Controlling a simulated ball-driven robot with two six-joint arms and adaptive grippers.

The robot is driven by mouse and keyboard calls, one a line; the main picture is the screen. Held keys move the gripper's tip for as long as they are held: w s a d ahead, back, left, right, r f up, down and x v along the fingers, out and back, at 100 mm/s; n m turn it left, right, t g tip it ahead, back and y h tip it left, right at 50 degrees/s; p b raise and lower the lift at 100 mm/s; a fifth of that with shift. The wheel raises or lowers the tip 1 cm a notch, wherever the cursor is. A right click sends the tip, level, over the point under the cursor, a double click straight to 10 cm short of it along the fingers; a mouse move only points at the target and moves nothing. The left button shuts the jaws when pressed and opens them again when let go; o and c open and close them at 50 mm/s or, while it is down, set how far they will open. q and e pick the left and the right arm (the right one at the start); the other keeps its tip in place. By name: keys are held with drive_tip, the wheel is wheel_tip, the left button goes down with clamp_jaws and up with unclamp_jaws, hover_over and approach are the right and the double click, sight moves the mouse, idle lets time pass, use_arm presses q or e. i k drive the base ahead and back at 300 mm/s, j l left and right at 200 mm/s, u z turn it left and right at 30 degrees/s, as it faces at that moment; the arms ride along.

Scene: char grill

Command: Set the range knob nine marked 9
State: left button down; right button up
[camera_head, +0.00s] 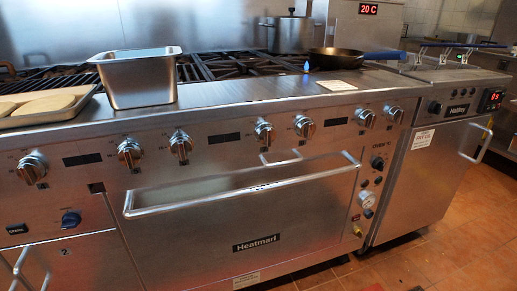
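The steel range front (235,155) carries a row of silver burner knobs. They include a far-left knob (32,167), a pair at left (130,152), a pair in the middle (264,132) and a pair at right (365,117). Smaller controls sit lower: a black oven knob (377,163) right of the oven door and a blue-black knob (71,219) at lower left. The number markings are too small to read, so I cannot tell which knob is marked 9. Neither of my grippers is in view.
An oven handle (240,190) juts out below the knobs. A steel pan (141,80), a tray (45,118) and a dark skillet (336,57) with a blue handle sit on top. A fryer (425,185) stands at right. Tiled floor (450,262) at lower right is clear.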

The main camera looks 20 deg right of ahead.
sight(367, 118)
drive_tip(key=z, duration=1.45)
